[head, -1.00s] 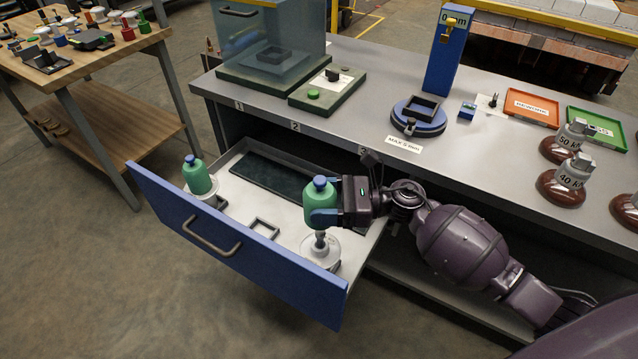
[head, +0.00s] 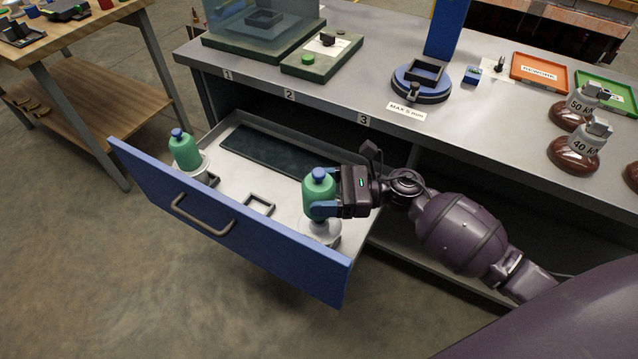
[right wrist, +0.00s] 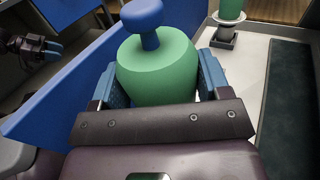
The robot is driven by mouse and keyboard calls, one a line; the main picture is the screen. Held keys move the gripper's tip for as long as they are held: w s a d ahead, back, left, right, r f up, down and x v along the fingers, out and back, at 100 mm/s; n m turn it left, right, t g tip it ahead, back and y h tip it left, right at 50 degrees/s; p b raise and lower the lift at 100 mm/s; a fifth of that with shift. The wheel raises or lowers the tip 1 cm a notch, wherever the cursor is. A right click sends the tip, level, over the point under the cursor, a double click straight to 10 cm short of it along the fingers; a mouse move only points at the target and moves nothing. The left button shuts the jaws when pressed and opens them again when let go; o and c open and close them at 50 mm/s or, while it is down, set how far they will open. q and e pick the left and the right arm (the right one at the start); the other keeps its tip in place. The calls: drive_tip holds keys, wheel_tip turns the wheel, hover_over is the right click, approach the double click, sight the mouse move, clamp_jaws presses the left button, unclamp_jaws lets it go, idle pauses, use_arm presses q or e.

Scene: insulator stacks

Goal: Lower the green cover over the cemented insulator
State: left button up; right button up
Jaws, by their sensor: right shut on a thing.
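The green cover (head: 319,190) with a blue knob is upright between the blue fingers of my right gripper (head: 321,208), which is shut on it. The cover also fills the middle of the right wrist view (right wrist: 157,68). Directly below it is the white insulator disc (head: 322,230) in the open drawer; its metal pin is hidden. I cannot tell whether the cover touches the disc. A second green cover (head: 185,151) sits on another white insulator at the drawer's left. My left gripper (right wrist: 50,48) shows small in the right wrist view; its opening is unclear.
The blue drawer front (head: 230,225) stands close to the held cover. An empty square frame (head: 259,206) and a dark mat (head: 265,160) lie in the drawer. The bench top (head: 340,90) overhangs behind, with a blue gauge stand (head: 421,82) and brown weighted insulators (head: 574,153).

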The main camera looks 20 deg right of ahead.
drive_tip(key=shift+f+b, duration=0.3)
drive_tip(key=shift+f, duration=0.5)
drive_tip(key=shift+f+b, duration=0.7)
drive_tip(key=shift+f, duration=0.35)
drive_tip(key=shift+f+b, duration=0.5)
drive_tip(key=shift+f, duration=0.3)
drive_tip(key=shift+f+b, duration=0.45)
drive_tip(key=shift+f, duration=0.25)
use_arm(q)
drive_tip(key=shift+w+d+f+m+t, duration=0.3)
drive_tip(key=shift+w+d+m, duration=0.15)
drive_tip(key=shift+w+m, duration=0.25)
drive_tip(key=shift+s+f, duration=0.15)
drive_tip(key=shift+f, duration=0.05)
use_arm(e)
drive_tip(key=o, duration=1)
use_arm(q)
drive_tip(key=shift+s+a, duration=0.1)
drive_tip(key=shift+s, duration=0.05)
use_arm(e)
drive_tip(key=v, duration=1)
drive_tip(key=shift+s+d+f, duration=0.1)
drive_tip(key=shift+s+d, duration=0.05)
drive_tip(key=shift+d, duration=0.2)
